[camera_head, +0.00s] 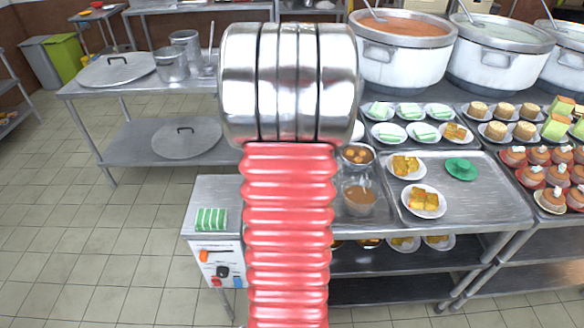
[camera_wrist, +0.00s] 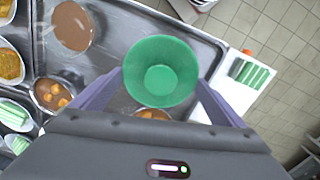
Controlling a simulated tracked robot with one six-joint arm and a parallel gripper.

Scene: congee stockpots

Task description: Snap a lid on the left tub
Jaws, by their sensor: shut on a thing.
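In the wrist view my gripper (camera_wrist: 160,82) is shut on a round green lid (camera_wrist: 160,65), with one purple finger on each side of it. A tub with orange pieces (camera_wrist: 152,114) shows partly below the lid; the lid and gripper hide the rest, and I cannot tell the gap between them. Another tub of orange pieces (camera_wrist: 50,95) and a tub of brown liquid (camera_wrist: 72,26) stand open. The head view shows two open tubs (camera_head: 357,155) (camera_head: 358,197) right of my arm, which hides the gripper and held lid. Another green lid (camera_head: 461,168) lies on the tray.
A metal tray (camera_head: 470,205) holds plates of yellow cakes (camera_head: 424,203). A white control box (camera_head: 218,262) with a green striped item (camera_head: 211,219) stands left of my arm. Large pots (camera_head: 405,60) stand behind. The floor at left is open.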

